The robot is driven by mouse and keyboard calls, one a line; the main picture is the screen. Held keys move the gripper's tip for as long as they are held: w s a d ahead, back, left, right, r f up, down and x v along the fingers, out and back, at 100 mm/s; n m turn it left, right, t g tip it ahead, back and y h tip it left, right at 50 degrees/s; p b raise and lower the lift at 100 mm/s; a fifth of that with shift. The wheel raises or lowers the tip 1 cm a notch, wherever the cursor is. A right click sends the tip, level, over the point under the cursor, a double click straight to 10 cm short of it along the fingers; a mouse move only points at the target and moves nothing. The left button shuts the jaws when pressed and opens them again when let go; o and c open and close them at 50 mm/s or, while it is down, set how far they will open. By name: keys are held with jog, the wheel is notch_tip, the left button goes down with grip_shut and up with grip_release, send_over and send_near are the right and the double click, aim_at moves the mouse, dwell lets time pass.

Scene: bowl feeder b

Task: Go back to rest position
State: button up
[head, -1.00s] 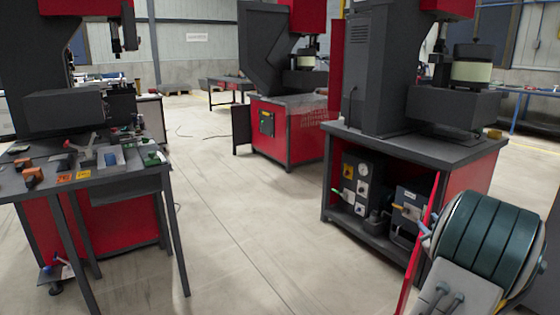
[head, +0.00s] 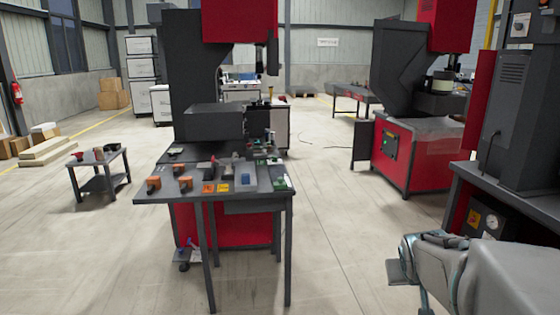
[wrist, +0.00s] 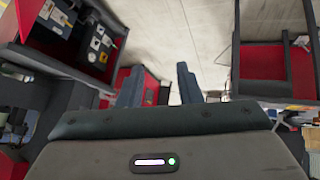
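My gripper (wrist: 158,82) shows in the wrist view with its two dark fingers apart and nothing between them. Pale floor and part of a red cabinet show beyond the fingers. In the head view my grey arm (head: 490,275) is folded low at the bottom right, and its fingertips cannot be made out there. The task names no object to handle.
A work table (head: 245,203) with tools stands ahead before a black and red machine (head: 205,75). A second machine (head: 400,65) is farther right. A red cabinet (head: 530,228) stands close beside my arm. A small table (head: 98,165) is at left. Floor between is clear.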

jog(key=s+a+r+n+g+y+p, duration=0.1)
jog(key=s+a+g+y+p, duration=0.1)
jog(key=s+a, duration=0.4)
jog(key=s+a+r+g+y+p, duration=0.2)
jog(key=s+a, duration=0.5)
jog(key=a, duration=0.4)
jog(key=shift+s+r+n+p, duration=0.25)
jog(key=shift+n+p, duration=0.15)
jog(key=shift+p, duration=0.5)
jog(key=shift+w, duration=0.25)
